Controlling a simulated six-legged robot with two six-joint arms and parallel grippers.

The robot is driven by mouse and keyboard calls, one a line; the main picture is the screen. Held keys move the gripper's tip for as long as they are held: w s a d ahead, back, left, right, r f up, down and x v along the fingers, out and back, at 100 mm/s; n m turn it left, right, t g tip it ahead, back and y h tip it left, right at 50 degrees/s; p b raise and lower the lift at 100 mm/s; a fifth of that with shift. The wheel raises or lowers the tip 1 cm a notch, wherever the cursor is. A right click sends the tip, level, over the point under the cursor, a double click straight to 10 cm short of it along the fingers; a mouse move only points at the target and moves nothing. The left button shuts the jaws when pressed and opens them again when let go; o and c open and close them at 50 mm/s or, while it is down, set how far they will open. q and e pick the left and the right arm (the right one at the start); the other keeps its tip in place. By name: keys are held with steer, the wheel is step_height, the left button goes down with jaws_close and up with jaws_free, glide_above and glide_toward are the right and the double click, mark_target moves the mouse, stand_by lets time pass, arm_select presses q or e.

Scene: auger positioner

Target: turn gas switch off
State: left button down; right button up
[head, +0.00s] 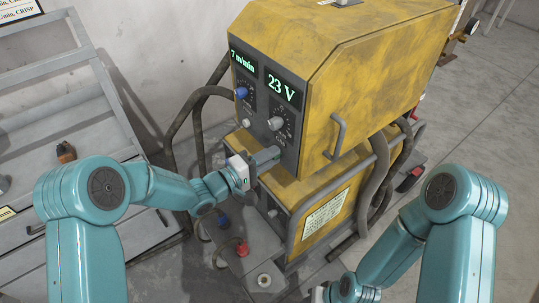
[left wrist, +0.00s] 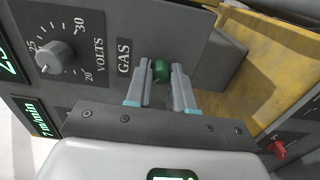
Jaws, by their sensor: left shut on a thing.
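The gas switch is a small green-tipped piece (left wrist: 161,69) beside the GAS label (left wrist: 124,56) on the grey panel of a yellow welding machine (head: 350,60). My left gripper (head: 270,156) is at the lower part of that panel. In the left wrist view its two fingers (left wrist: 162,88) stand on either side of the switch and are shut on it. In the head view the gripper hides the switch. My right gripper (head: 322,293) is only partly in view at the bottom edge, and its fingers cannot be made out.
The panel carries a volts knob (head: 276,124), a blue knob (head: 241,92) and displays reading 7 m/min and 23 V. A handle (head: 337,136) sticks out from the machine's side. Thick hoses (head: 380,175) hang beside it. A grey metal rack (head: 95,130) stands at left.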

stand_by(0.5)
arm_select(q)
steer(key=c, duration=1)
jaws_free()
steer(key=shift+a, duration=0.1)
steer(key=b+v, duration=0.1)
steer(key=v, duration=1.5)
steer(key=shift+s+a+b, duration=0.1)
steer(key=shift+a+b, duration=0.05)
steer(key=shift+b, duration=0.25)
